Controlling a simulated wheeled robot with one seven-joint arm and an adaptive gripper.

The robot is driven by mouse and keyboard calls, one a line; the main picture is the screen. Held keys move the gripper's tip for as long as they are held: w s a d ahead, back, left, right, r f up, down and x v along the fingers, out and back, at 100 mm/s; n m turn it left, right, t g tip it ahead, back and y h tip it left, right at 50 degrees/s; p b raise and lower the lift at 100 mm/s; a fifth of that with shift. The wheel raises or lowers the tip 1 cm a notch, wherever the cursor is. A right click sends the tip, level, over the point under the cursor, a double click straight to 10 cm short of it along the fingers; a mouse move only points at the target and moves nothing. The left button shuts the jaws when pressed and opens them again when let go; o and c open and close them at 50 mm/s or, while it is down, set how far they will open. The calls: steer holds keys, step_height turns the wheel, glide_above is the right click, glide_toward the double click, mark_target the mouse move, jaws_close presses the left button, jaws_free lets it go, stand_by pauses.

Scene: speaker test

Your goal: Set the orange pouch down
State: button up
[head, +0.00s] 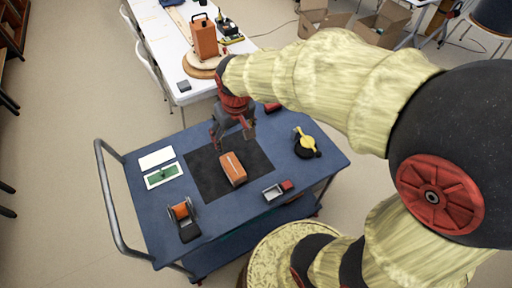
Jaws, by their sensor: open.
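An orange pouch (233,169) lies on a dark mat (207,180) on the blue cart top (149,211). My gripper (231,141) is open above the far side of the mat, a little behind the pouch in the picture. The fingers appear empty and apart from the pouch, though the exact height of the gripper above the mat is hard to tell.
The cart also holds a white box with a green board (163,175), an orange and black device (183,218), a grey and red item (277,190) and a yellow and black tool (306,143). A white table (167,48) with more objects stands behind. The cart handle (103,190) rises at left.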

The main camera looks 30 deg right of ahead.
steer(key=s+r+t, duration=0.3)
steer(key=s+r, duration=0.8)
steer(key=s, duration=0.3)
steer(key=shift+s+r, duration=0.2)
steer(key=shift+r, duration=0.1)
stand_by(0.5)
